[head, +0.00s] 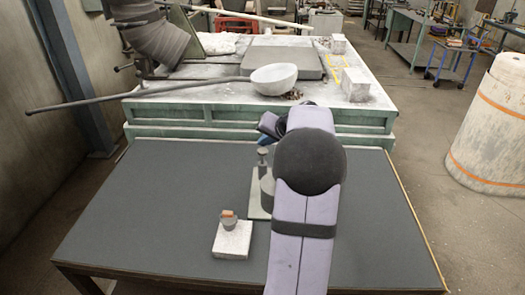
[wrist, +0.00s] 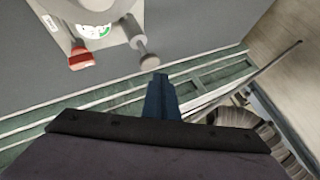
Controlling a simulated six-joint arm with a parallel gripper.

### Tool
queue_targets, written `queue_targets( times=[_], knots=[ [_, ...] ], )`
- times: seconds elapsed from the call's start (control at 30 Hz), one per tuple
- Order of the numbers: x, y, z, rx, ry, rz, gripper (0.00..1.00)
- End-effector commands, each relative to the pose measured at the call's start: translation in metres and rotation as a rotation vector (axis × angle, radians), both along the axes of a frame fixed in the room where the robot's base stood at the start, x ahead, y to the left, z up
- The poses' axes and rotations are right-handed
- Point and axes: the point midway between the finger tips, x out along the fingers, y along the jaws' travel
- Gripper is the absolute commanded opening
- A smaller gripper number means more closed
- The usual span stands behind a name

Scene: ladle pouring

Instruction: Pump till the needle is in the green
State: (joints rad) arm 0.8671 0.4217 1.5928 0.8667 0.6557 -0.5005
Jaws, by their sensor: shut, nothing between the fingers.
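The pump's grey plunger knob (head: 263,151) stands up on its rod above a pale base plate (head: 257,200). The knob also shows in the wrist view (wrist: 150,63). The gauge (wrist: 93,29) has a white face with green on it; it is cut by the top edge, and I cannot read the needle. A red-capped part (wrist: 81,59) sits left of the knob in the wrist view. My gripper (wrist: 160,78) is shut and empty, its blue fingertips beside the knob in the picture; I cannot tell whether they touch. My arm hides much of the pump in the head view.
A pale block (head: 232,240) carries a small grey piece with an orange-red top (head: 228,215) on the dark table (head: 130,215). The table's left side is clear. Behind stands a green bench (head: 180,113) with a white bowl (head: 274,79) and a long dark rod (head: 130,95).

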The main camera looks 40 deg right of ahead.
Motion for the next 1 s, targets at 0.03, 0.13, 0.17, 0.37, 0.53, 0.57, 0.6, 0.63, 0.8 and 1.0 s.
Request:
queue_targets(
  times=[0.03,0.13,0.17,0.37,0.53,0.57,0.6,0.63,0.8,1.0],
  knots=[
    [0.0,0.0,0.0,0.0,0.0,0.0,0.0],
    [0.0,0.0,0.0,0.0,0.0,0.0,0.0],
    [0.0,0.0,0.0,0.0,0.0,0.0,0.0],
    [0.0,0.0,0.0,0.0,0.0,0.0,0.0],
    [0.0,0.0,0.0,0.0,0.0,0.0,0.0],
    [0.0,0.0,0.0,0.0,0.0,0.0,0.0],
    [0.0,0.0,0.0,0.0,0.0,0.0,0.0],
    [0.0,-0.0001,-0.0001,0.0,0.0,0.0,0.0],
    [-0.0001,-0.0001,-0.0028,0.0,0.0,0.0,0.0],
    [-0.0001,-0.0002,-0.0079,-0.001,0.0,0.001,0.0]
  ],
)
